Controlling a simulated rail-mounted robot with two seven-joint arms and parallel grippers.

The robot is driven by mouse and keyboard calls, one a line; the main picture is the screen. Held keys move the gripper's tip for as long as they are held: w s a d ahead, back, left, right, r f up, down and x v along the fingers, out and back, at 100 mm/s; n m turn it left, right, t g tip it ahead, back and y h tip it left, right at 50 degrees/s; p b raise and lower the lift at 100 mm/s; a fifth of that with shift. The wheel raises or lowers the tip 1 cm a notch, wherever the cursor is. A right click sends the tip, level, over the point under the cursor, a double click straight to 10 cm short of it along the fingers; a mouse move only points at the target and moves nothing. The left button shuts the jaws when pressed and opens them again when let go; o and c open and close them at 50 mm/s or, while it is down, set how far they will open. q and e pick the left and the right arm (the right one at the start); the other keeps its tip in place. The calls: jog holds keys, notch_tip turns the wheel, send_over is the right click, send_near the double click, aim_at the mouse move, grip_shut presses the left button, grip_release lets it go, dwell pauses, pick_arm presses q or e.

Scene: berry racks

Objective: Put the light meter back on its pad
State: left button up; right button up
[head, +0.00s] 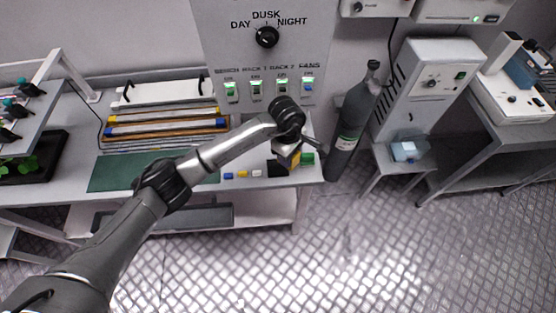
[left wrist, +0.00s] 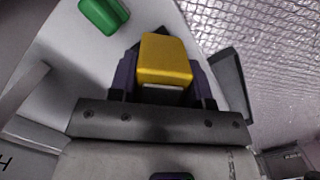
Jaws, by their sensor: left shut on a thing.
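The light meter, a yellow block-like body, shows in the left wrist view (left wrist: 165,60) between the two dark fingers of my left gripper (left wrist: 163,85). In the head view the left gripper (head: 289,148) is over the right end of the bench, pointing down, and a bit of the yellow meter (head: 295,160) shows below it. The gripper is shut on the meter. A black flat patch, seemingly the pad (head: 277,169), lies on the bench just left of the meter; in the left wrist view a dark pad (left wrist: 232,82) lies right of the fingers. My right gripper is not visible.
A green block (head: 307,158) sits close on the right; it also shows in the left wrist view (left wrist: 103,14). Small blue, yellow and white pieces (head: 242,174) lie left of the pad. A dark gas cylinder (head: 352,125) stands right of the bench. The switch panel (head: 262,50) rises behind.

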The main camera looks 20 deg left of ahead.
pick_arm(q)
jog(key=a, duration=0.1)
jog(key=a+f, duration=0.2)
jog(key=a, duration=0.1)
jog(key=shift+w+f, duration=0.25)
jog(key=shift+w, duration=0.05)
jog(key=shift+f, duration=2.05)
jog(key=shift+f+b, duration=0.2)
jog(key=shift+b, duration=0.15)
jog(key=o, duration=1.1)
jog(key=shift+r, duration=0.1)
